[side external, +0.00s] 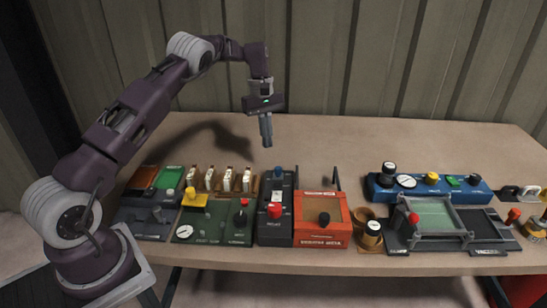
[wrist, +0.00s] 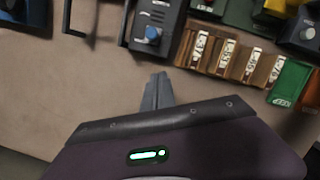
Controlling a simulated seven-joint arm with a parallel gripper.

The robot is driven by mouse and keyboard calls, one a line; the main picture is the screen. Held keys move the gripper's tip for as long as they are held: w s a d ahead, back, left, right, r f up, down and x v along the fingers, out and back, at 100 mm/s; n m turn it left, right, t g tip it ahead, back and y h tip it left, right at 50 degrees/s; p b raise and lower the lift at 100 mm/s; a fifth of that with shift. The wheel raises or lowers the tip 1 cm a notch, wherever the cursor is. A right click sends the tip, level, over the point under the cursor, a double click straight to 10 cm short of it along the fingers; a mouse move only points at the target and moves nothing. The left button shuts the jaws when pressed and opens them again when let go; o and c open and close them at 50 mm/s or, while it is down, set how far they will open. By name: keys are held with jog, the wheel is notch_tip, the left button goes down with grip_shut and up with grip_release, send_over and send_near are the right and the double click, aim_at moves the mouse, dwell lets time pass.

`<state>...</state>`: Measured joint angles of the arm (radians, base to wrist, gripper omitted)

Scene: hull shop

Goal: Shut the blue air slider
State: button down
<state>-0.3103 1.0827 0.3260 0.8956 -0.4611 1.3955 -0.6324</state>
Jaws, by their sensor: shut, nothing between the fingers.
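My gripper (side external: 267,143) is shut and empty, pointing down above the bare table behind the row of devices. In the wrist view its closed fingers (wrist: 157,92) stand over the bare tabletop. A blue knob (side external: 278,171) sits at the far end of a narrow dark box (side external: 264,238), apart from my gripper and lower. In the wrist view the blue knob (wrist: 153,34) lies beyond the fingertips, beside a pale marked plate. A red knob (side external: 275,210) is nearer the front of the same box. I cannot read the lettering on the box, so I cannot confirm which knob is air.
A green panel (side external: 214,222) and several number tags (side external: 228,180) stand left. A blue panel (side external: 408,193) is farther right. The table's back is clear.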

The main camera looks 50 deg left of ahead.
jog(key=x, duration=0.4)
jog(key=d, duration=0.2)
jog(key=shift+s+d+r, duration=0.1)
jog(key=shift+s+d, duration=0.25)
jog(key=shift+s, duration=0.05)
jog(key=shift+s+d, duration=0.2)
jog(key=shift+d, duration=0.35)
jog(key=shift+s+d, duration=1.45)
jog(key=a, duration=0.1)
jog(key=w+a, duration=0.1)
jog(key=a, duration=0.1)
jog(key=shift+w+a, duration=0.15)
jog(key=shift+a, duration=0.2)
jog(key=v, duration=1)
jog(key=shift+a, duration=0.3)
